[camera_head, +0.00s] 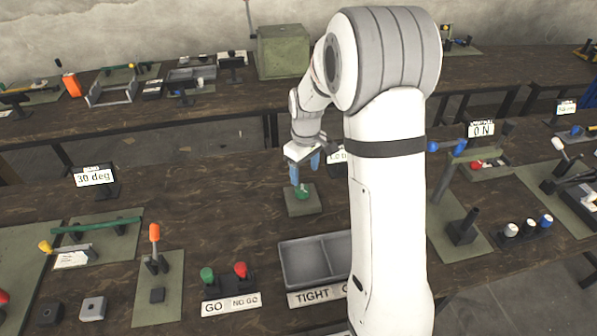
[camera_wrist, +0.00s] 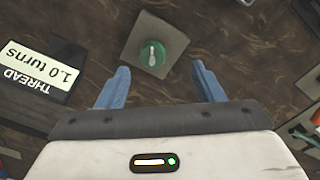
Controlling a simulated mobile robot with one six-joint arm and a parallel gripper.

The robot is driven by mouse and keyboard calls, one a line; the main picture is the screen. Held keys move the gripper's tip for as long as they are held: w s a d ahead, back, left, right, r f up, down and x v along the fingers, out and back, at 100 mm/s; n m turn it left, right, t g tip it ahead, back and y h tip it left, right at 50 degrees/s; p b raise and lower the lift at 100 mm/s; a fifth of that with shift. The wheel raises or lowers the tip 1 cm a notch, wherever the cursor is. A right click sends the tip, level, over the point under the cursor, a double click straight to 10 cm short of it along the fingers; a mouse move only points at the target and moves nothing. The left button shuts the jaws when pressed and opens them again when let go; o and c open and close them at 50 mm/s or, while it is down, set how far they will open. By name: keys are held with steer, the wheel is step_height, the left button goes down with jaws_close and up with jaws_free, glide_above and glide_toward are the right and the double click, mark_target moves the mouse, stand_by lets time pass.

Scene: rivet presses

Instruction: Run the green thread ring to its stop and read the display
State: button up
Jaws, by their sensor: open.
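The green thread ring (camera_wrist: 152,54) is a round green piece with a pale raised bar, seated on a grey-green square base plate (camera_wrist: 170,28) on the bench. It also shows in the head view (camera_head: 302,192), just below my gripper (camera_head: 305,170). My gripper (camera_wrist: 160,84) is open, its two blue fingers apart and empty. In the wrist view the ring lies ahead of and between the fingers, not touched by them. The thread display (camera_wrist: 38,72) stands left of the ring in the wrist view and reads "THREAD 1.0 turns"; in the head view my arm partly hides it (camera_head: 337,156).
A grey two-part tray (camera_head: 284,262) labelled TIGHT stands in front of the base plate. GO and NO GO gauges with green (camera_head: 207,274) and red (camera_head: 240,269) knobs are at front left. A "30 deg" display (camera_head: 95,176) stands left.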

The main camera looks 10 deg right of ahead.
mark_target(303, 189)
steer(key=w+f, duration=0.2)
steer(key=shift+w+f+n+p, duration=0.25)
steer(key=shift+w+n+p, duration=0.1)
steer(key=shift+n, duration=0.05)
step_height(303, 189, down, 8)
steer(key=shift+r+p, duration=0.15)
steer(key=shift+p, duration=0.65)
steer(key=c, duration=0.9)
steer(key=shift+a, duration=0.1)
steer(key=shift+c, duration=0.3)
steer(key=shift+m+b, duration=0.4)
steer(key=shift+b, duration=0.05)
